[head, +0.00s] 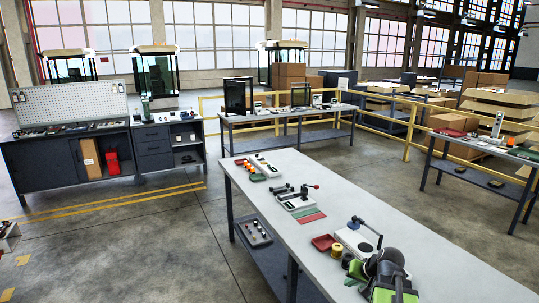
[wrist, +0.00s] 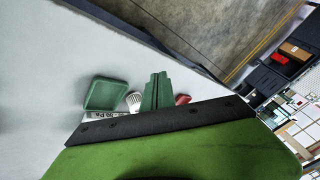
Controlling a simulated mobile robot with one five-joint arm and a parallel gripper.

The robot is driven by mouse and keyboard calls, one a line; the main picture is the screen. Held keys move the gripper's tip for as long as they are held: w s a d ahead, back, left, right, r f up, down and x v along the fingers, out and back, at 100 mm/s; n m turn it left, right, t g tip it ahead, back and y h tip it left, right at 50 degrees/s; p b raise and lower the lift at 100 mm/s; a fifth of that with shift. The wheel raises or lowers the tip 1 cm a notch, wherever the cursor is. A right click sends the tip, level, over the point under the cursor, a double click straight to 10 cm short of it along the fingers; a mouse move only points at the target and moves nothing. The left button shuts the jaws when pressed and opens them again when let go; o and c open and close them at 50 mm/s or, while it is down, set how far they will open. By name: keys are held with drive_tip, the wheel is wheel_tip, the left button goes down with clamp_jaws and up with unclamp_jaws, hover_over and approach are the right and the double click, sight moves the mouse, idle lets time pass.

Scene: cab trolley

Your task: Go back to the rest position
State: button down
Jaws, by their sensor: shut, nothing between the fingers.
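My gripper (wrist: 158,76) shows in the wrist view as two green fingers pressed together, with nothing between them. Its black strip and wide green body fill the lower part of that view. The fingers point over a pale grey tabletop (wrist: 60,65). A green tray (wrist: 104,94) lies left of them, with a ribbed white round piece (wrist: 134,101) between. In the head view my black and green arm is at the bottom right, over the near end of the long table (head: 430,262). Whether the fingers touch the tabletop cannot be told.
On the long table are a red tray (head: 323,242), a white device with a black lever (head: 358,240) and a red-knobbed lever device (head: 298,199). A workbench (head: 55,165) stands left, a second table (head: 262,118) behind. Open floor (head: 130,250) lies left of the long table.

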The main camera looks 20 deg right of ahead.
drive_tip(key=w+a+f+n+g+y, duration=0.1)
drive_tip(key=w+a+n+g, duration=0.2)
drive_tip(key=a, duration=1.3)
drive_tip(key=s+a+f+n+g, duration=0.15)
drive_tip(key=a+n, duration=0.25)
drive_tip(key=a, duration=1.2)
drive_tip(key=s, duration=0.1)
drive_tip(key=s+d+f+g+h, duration=0.1)
drive_tip(key=s, duration=0.1)
drive_tip(key=s+g+h, duration=0.1)
drive_tip(key=shift+s+d+f, duration=0.15)
drive_tip(key=shift+s+d, duration=0.15)
drive_tip(key=shift+s, duration=0.1)
drive_tip(key=shift+d, duration=0.1)
